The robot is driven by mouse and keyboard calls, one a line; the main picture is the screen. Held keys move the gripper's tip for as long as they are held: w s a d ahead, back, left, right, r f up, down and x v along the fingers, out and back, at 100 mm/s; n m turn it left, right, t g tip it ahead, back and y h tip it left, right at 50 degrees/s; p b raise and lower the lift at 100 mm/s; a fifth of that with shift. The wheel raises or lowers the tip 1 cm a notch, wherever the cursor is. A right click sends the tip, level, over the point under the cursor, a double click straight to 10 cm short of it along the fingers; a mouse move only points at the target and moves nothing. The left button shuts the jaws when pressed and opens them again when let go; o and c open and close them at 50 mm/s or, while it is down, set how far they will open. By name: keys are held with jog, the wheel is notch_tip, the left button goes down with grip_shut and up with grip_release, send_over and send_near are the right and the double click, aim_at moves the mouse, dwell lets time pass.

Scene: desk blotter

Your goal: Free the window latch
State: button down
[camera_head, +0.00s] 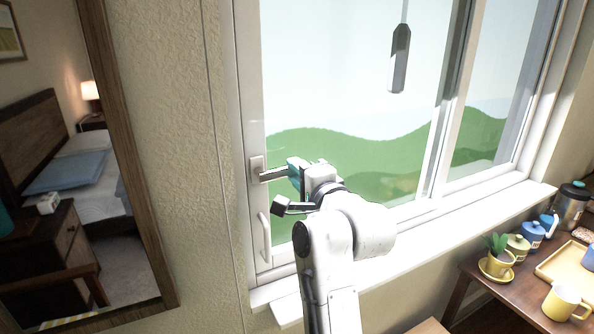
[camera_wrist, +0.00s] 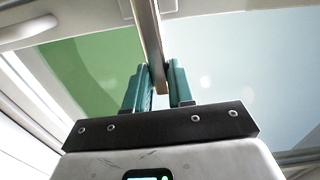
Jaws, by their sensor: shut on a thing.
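The window latch (camera_head: 257,166) is on the left stile of the white window frame, with a pale plate and a grey lever (camera_head: 273,175) pointing right, roughly level. My gripper (camera_head: 294,172), with teal fingers, is at the lever's free end. In the wrist view my gripper (camera_wrist: 160,78) has its two teal fingers on either side of the lever (camera_wrist: 150,42), shut on it. The lever's tip shows between the fingers. A white pull handle (camera_head: 265,238) is on the same stile, below the latch.
A dark cord weight (camera_head: 399,58) hangs before the glass. The window sill (camera_head: 440,232) is clear. At right, a desk (camera_head: 485,262) holds a potted plant (camera_head: 497,258), jars, a tray and a yellow mug (camera_head: 566,302). A wood-framed mirror (camera_head: 140,215) is on the left.

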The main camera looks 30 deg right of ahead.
jog(key=shift+f+m, duration=0.3)
jog(key=shift+m, duration=0.1)
jog(key=c, duration=1)
grip_release()
jog(key=shift+o, duration=0.2)
jog(key=s+b, duration=0.2)
jog(key=s, duration=0.8)
jog(key=shift+s, duration=0.4)
